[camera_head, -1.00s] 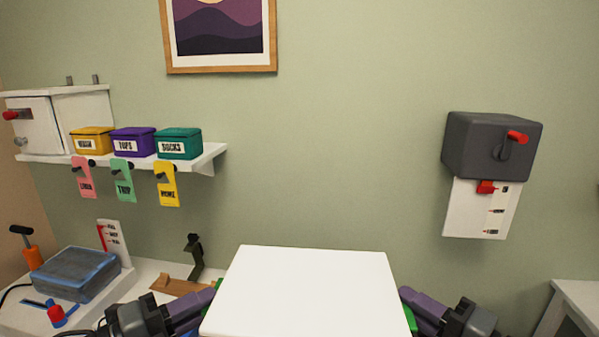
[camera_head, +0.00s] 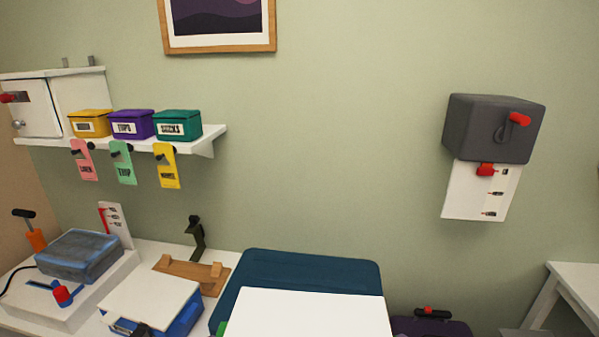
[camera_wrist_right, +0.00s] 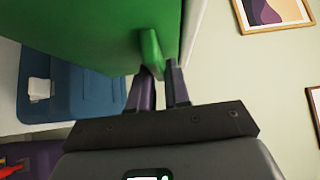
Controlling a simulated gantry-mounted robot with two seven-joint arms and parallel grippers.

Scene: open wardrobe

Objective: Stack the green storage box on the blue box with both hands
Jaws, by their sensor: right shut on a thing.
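The green storage box (camera_wrist_right: 105,28) is held up by my right gripper (camera_wrist_right: 160,75), which is shut on the green tab handle on its side in the right wrist view. In the head view the box's white lid (camera_head: 305,317) fills the bottom middle, with a bit of green at its left corner. The blue box (camera_head: 315,268) shows its dark blue top just behind and partly under the white lid. In the right wrist view the blue box (camera_wrist_right: 65,98) with a white label is lower left of the green box, apart from it. My left gripper is out of view.
At left, a table holds a grey-blue block (camera_head: 80,256), a white-topped blue box (camera_head: 152,300) and a wooden stand (camera_head: 190,272). A dark purple case (camera_head: 430,326) stands right of the blue box. A white table (camera_head: 575,285) is at far right.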

